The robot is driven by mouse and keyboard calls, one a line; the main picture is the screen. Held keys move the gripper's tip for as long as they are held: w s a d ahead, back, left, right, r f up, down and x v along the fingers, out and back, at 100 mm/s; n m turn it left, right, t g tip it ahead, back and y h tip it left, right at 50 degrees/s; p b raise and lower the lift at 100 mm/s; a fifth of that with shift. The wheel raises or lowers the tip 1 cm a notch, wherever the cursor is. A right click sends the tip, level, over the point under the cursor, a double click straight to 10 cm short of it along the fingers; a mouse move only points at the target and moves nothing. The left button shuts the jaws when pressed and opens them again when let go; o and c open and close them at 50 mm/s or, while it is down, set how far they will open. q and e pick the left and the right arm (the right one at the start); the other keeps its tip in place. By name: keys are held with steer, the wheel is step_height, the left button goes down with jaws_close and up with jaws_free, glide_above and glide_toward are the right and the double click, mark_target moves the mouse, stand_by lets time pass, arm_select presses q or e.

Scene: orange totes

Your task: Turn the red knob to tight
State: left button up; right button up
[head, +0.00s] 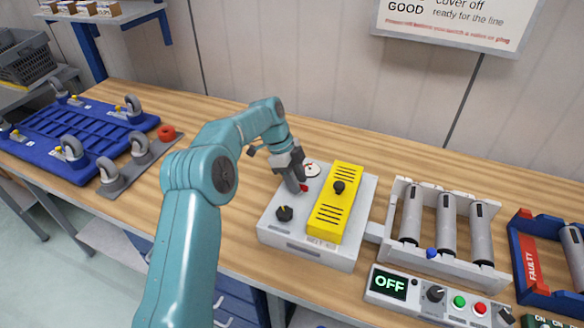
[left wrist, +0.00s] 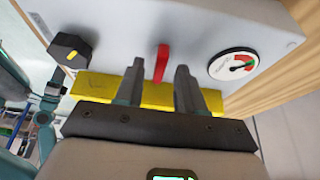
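A light grey box (head: 283,239) with a slotted yellow cover (head: 325,222) stands on the wooden bench. The red knob (left wrist: 161,62) is a narrow red bar on the box's top. In the head view only a bit of the knob (head: 304,188) shows beside my left gripper (head: 297,184). In the left wrist view my left gripper (left wrist: 160,68) is open, its fingertips on either side of the knob with gaps. I cannot tell whether the tips reach down around it. A round gauge (left wrist: 233,63) with red and green marks sits right of the knob. My right gripper is not in view.
A black knob (head: 285,213) sits on the box's near left corner. A rack of grey cylinders (head: 403,252) stands to the right, with a control panel reading OFF (head: 390,284) in front. A blue pallet with casters (head: 75,125) lies left. Bare bench shows behind the box.

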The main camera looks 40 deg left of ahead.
arm_select(q)
steer(key=p+v, duration=0.6)
steer(key=v, duration=1)
steer(key=shift+a, duration=0.2)
steer(key=shift+s, duration=0.15)
